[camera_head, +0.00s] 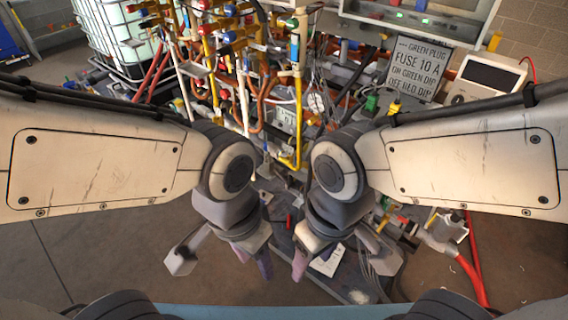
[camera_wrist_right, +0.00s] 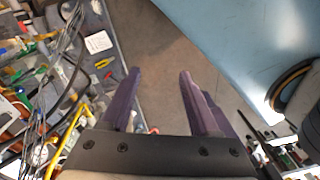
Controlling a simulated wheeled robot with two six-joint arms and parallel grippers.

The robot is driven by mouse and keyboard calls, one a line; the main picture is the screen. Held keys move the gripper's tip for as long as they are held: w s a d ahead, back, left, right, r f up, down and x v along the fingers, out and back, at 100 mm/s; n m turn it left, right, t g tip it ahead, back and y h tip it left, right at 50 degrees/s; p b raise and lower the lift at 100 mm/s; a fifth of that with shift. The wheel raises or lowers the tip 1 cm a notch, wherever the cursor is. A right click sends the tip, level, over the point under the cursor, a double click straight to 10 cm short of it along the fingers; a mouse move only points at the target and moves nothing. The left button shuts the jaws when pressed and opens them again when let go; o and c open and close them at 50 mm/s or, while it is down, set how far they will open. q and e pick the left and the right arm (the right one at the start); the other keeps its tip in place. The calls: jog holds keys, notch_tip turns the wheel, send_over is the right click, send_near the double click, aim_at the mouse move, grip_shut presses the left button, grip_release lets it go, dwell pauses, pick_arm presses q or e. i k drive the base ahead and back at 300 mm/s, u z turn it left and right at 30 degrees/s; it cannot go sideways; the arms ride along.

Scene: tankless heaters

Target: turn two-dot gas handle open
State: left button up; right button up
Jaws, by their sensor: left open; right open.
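Yellow pipework (camera_head: 298,120) and several small red, yellow and blue valve handles (camera_head: 208,28) stand at the back centre-left in the head view. Dot marks are too small to make out, so I cannot tell which is the two-dot gas handle. My left gripper (camera_head: 254,262) hangs low in front of the pipes, pointing down, apart from any handle. My right gripper (camera_head: 312,262) hangs beside it, also pointing down. In the right wrist view the right gripper's purple fingers (camera_wrist_right: 157,75) are spread, with only floor between them. My arms hide part of the lower pipework.
A sign with fuse and plug text (camera_head: 418,68) and a cream-coloured device (camera_head: 488,78) stand at the back right. A caged white tank (camera_head: 118,38) is at the back left. A cluttered bench (camera_head: 358,284) with cables and tools lies below my grippers. Bare floor shows at the lower left.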

aim_at(285, 160)
jog(key=u, duration=0.35)
jog(key=i, duration=0.95)
jog(key=u, duration=0.6)
